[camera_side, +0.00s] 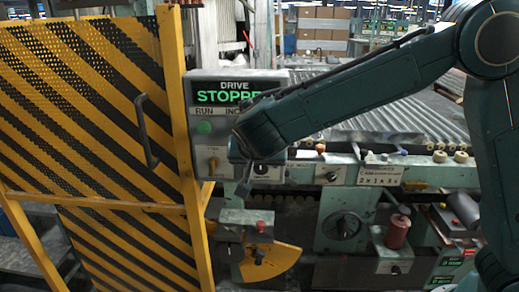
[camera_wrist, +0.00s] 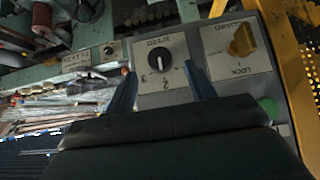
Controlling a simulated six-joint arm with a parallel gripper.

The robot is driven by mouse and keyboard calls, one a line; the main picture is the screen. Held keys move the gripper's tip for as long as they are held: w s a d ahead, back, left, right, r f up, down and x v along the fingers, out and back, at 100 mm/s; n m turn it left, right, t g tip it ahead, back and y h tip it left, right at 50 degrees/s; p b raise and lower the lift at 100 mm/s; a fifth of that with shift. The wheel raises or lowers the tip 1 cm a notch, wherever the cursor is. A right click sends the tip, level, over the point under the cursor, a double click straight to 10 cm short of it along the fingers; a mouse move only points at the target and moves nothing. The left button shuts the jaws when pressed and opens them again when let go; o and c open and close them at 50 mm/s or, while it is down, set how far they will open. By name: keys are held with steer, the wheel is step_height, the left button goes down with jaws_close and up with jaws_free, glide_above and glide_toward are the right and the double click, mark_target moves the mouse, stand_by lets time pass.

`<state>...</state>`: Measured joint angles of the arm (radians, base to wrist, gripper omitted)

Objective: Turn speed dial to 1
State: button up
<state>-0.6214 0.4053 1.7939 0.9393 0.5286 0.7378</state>
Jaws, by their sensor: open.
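The black speed dial (camera_wrist: 160,62) sits on a pale plate marked SPEED, upside down in the wrist view. The digits 3 and 2 show below the dial there. A white mark shows on its face, but I cannot tell surely which digit it points to. My gripper (camera_wrist: 159,68) is open, with one finger on each side of the dial in that view. I cannot tell whether either finger touches it. In the side view the dial (camera_side: 263,171) shows at the panel's lower right, partly hidden by my gripper (camera_side: 244,178).
The grey control panel (camera_side: 232,76) reads DRIVE STOPPED. A green button (camera_side: 205,128) and a yellow lock knob (camera_wrist: 243,40) are beside the dial. A yellow-black striped guard door (camera_side: 95,110) stands left. Rollers and machine parts lie right and below.

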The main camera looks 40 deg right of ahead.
mark_target(261, 167)
steer(key=shift+x, duration=2.35)
steer(key=c, duration=1)
